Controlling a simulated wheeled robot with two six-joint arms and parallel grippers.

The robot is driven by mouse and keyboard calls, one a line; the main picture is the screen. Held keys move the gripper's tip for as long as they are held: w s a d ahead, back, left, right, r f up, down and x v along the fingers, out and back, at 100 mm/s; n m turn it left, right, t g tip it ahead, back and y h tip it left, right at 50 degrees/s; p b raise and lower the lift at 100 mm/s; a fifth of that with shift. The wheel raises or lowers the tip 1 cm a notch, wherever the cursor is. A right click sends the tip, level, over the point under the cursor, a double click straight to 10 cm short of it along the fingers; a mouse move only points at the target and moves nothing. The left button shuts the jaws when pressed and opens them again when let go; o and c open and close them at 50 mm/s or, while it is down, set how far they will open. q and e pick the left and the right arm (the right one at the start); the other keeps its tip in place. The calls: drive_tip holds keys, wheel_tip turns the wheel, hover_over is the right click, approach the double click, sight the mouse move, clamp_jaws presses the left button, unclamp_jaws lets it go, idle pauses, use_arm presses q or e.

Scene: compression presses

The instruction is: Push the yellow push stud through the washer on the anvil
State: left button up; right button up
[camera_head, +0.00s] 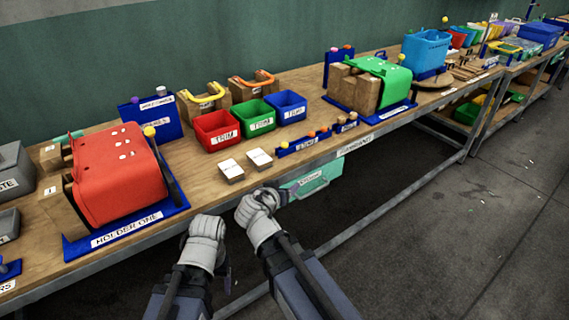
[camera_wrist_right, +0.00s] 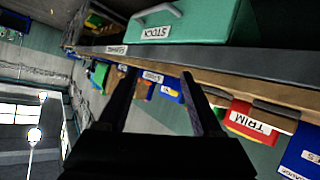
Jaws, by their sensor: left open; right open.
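I cannot pick out the yellow push stud, the washer or the anvil for certain. Small coloured pegs stand in a low blue rack (camera_head: 302,146) near the bench's front edge, too small to identify; one looks orange. A yellow ball (camera_head: 149,131) shows at the top of the red press-like unit labelled HOLDER ONE. My left gripper (camera_head: 228,278) is low in front of the bench, mostly hidden by its wrist, open. My right gripper (camera_head: 292,190) is at the bench's front edge, near the teal STOCK drawer; in the right wrist view (camera_wrist_right: 160,95) its two dark fingers are apart with nothing between them.
The red unit (camera_head: 115,175) stands left, a green unit (camera_head: 375,85) right. Red (camera_head: 216,130), green (camera_head: 254,117) and blue (camera_head: 287,106) bins stand between, with white-labelled blocks (camera_head: 232,171) before them. The teal drawer (camera_head: 318,180) juts out below the bench edge. The floor right is clear.

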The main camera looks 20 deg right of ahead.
drive_tip(key=w+r+t+b, duration=0.2)
drive_tip(key=w+t+b, duration=0.2)
drive_tip(key=w+t, duration=0.1)
approach(284, 146)
drive_tip(key=w, duration=0.1)
drive_tip(key=w+d, duration=0.1)
drive_tip(key=w, duration=0.1)
drive_tip(key=shift+d+f+t, duration=0.25)
drive_tip(key=shift+d+t, duration=0.05)
drive_tip(key=shift+t, duration=0.1)
drive_tip(key=shift+b+x, duration=0.5)
drive_tip(key=shift+x, duration=2.25)
use_arm(q)
wheel_tip(284, 146, down, 7)
use_arm(e)
drive_tip(key=shift+f, duration=0.15)
clamp_jaws()
